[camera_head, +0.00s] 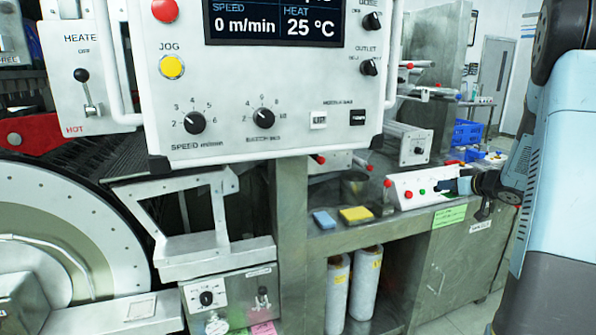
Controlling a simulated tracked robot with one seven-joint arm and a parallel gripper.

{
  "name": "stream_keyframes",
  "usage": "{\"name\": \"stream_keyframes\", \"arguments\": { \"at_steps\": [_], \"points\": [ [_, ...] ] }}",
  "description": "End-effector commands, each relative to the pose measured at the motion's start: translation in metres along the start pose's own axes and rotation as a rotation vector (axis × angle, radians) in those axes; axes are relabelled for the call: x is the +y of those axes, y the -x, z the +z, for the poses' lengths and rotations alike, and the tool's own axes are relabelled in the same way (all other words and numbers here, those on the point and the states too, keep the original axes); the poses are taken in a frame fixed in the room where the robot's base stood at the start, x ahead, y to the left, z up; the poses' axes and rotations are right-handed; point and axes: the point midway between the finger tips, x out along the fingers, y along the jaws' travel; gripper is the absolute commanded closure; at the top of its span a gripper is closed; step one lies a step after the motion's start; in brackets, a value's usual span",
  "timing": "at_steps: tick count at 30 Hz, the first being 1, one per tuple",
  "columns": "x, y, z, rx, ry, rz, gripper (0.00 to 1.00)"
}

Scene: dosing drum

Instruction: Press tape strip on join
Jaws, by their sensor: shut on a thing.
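My arm comes down the right edge. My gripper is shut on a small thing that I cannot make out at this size. I cannot pick out a tape strip or a join. The large pale drum (85,240) is at the left, cut by the frame edge.
A white control panel (275,90) with knobs and a screen fills the upper middle. A yellow pad (356,214) and a blue pad (324,220) lie on the bench. White cylinders (365,283) stand below it. A metal bracket (190,225) juts out beside the drum.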

Motion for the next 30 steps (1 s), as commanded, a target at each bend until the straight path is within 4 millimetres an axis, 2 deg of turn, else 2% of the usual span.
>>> {"name": "stream_keyframes", "arguments": {
  "at_steps": [9, 15, 24, 30],
  "points": [
    [-0.061, -0.080, 0.034, -0.005, -0.021, 0.039, 1.00],
    [-0.096, -0.117, 0.065, -0.007, -0.042, 0.092, 1.00],
    [-0.150, -0.157, 0.123, -0.007, -0.080, 0.188, 1.00],
    [-0.185, -0.170, 0.173, -0.008, -0.109, 0.263, 1.00]
  ]
}}
